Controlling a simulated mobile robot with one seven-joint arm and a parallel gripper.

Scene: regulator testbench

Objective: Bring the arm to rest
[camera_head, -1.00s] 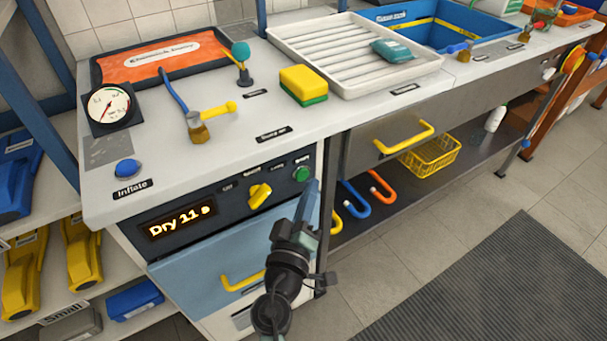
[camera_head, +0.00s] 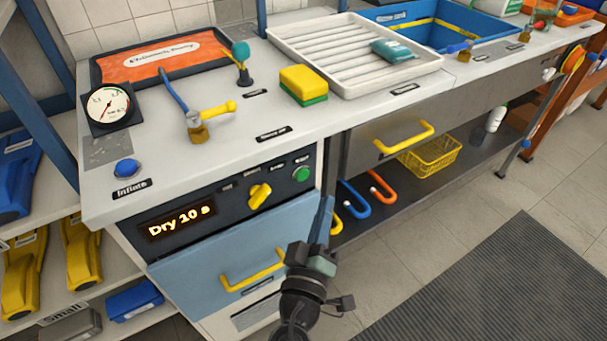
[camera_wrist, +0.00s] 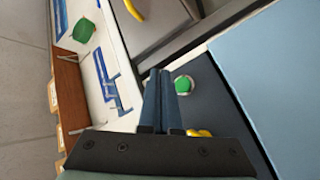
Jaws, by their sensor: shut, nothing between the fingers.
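My gripper (camera_head: 324,212) is in front of the dryer cabinet at the lower middle of the head view, with its fingers pointing up. Its two fingers (camera_wrist: 161,100) are together and empty in the wrist view. The fingertips show near the right edge of the light blue drawer front (camera_head: 215,245), below the green button (camera_head: 301,174). The green button also shows just right of the fingers in the wrist view (camera_wrist: 183,85). I cannot tell how far the fingers are from the panel.
The display (camera_head: 178,221) reads "Dry 10 s". A yellow knob (camera_head: 259,195) sits beside it. A yellow drawer handle (camera_head: 253,271) is left of my gripper. The floor before the grey mat (camera_head: 500,290) is clear.

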